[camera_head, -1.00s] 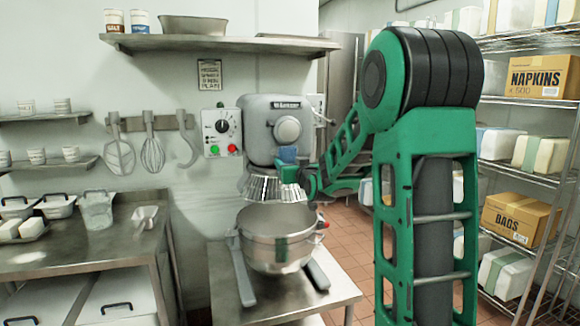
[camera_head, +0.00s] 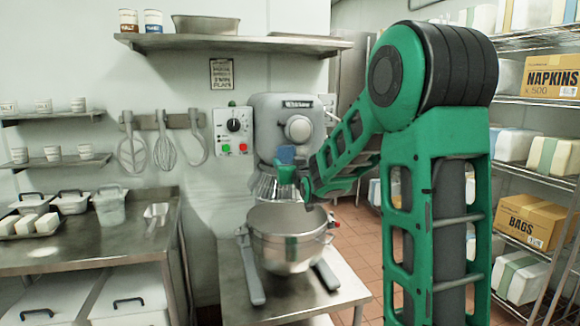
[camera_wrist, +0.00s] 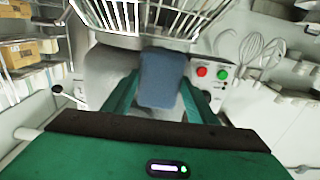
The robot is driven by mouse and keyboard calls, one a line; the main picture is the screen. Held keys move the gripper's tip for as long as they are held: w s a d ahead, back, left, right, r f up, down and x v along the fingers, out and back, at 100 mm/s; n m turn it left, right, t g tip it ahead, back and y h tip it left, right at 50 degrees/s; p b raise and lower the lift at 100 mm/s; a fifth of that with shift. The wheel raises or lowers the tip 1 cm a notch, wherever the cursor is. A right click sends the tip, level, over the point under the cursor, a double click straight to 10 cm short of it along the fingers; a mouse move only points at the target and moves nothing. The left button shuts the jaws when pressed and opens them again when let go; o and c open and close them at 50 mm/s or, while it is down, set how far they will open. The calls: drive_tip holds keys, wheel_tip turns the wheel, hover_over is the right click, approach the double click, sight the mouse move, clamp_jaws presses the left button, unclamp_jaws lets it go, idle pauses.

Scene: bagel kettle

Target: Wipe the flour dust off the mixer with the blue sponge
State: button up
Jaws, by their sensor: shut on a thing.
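The mixer (camera_head: 283,113) is a grey machine with a round hub, standing over a steel bowl (camera_head: 290,240) on a low steel table. Its wire guard (camera_head: 268,188) hangs above the bowl. My gripper (camera_head: 288,168) is at the front of the mixer, just below its head. It is shut on the blue sponge (camera_head: 286,154); the sponge also shows between the green fingers in the wrist view (camera_wrist: 161,82). The sponge is at the mixer's body, but I cannot tell whether it touches. I cannot make out flour dust on the mixer.
A control box (camera_head: 233,130) with red and green buttons is on the wall left of the mixer. Hanging utensils (camera_head: 163,150) are further left. A steel counter (camera_head: 90,240) stands at left, a wire rack (camera_head: 530,190) at right. A shelf (camera_head: 235,42) is above the mixer.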

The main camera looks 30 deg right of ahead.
drive_tip(key=s+d, duration=0.2)
drive_tip(key=d, duration=0.6)
drive_tip(key=shift+s, duration=0.2)
idle(1.3)
drive_tip(key=shift+d, duration=0.1)
drive_tip(key=v, duration=0.8)
idle(0.5)
drive_tip(key=o, duration=0.5)
drive_tip(key=c, duration=0.5)
